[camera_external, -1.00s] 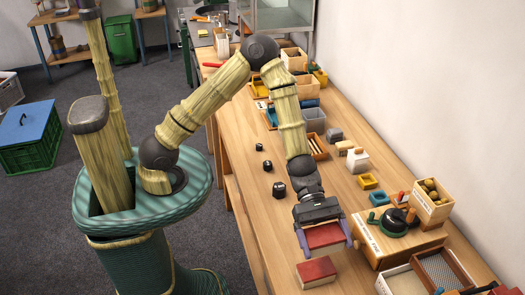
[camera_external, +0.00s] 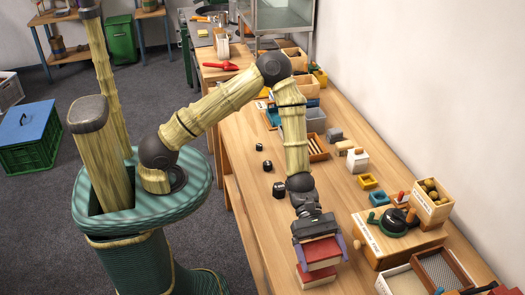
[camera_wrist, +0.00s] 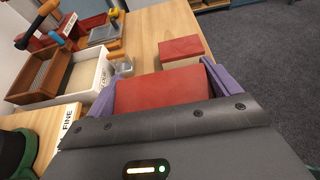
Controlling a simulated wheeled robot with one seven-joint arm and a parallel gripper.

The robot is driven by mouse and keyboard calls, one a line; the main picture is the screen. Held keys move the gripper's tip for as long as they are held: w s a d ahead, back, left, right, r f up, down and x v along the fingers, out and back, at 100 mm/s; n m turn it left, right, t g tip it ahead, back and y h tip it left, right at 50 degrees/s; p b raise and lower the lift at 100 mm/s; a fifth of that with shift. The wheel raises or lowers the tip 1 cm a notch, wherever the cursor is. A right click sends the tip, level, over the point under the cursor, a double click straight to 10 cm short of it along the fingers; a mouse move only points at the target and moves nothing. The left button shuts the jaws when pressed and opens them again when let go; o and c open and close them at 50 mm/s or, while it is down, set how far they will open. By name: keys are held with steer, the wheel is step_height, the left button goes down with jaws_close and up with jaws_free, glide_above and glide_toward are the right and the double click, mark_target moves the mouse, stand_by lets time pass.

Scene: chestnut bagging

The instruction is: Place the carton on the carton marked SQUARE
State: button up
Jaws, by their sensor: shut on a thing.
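My gripper (camera_external: 322,254) is shut on a red-topped carton (camera_external: 321,247), its purple fingers on either side of it. In the wrist view the held carton (camera_wrist: 160,91) lies between the fingers, level with the gripper. A second red-topped carton with pale sides (camera_external: 316,283) stands on the table near its front end. In the external view the held carton overlaps its far part. In the wrist view this second carton (camera_wrist: 181,50) shows beyond the held one, a little to the right, with a gap in the picture. No SQUARE marking is readable on either carton.
A wooden box with a green-and-black device (camera_external: 394,224) stands right of my gripper. A white tray (camera_external: 388,284) and a brown mesh tray (camera_external: 443,270) lie nearby. Small black pieces (camera_external: 279,189) sit left of the arm. The table (camera_external: 262,222) is bare around the second carton's left side.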

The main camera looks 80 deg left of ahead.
mark_target(321, 264)
steer(key=shift+f, duration=1.95)
steer(key=shift+f, duration=0.15)
steer(key=o, duration=0.8)
steer(key=shift+o, duration=0.2)
steer(key=shift+a+r, duration=0.1)
steer(key=shift+r, duration=0.1)
steer(key=v, duration=1.1)
steer(key=shift+a+r+b, duration=0.2)
steer(key=shift+a+b, duration=0.1)
steer(key=shift+a, duration=0.05)
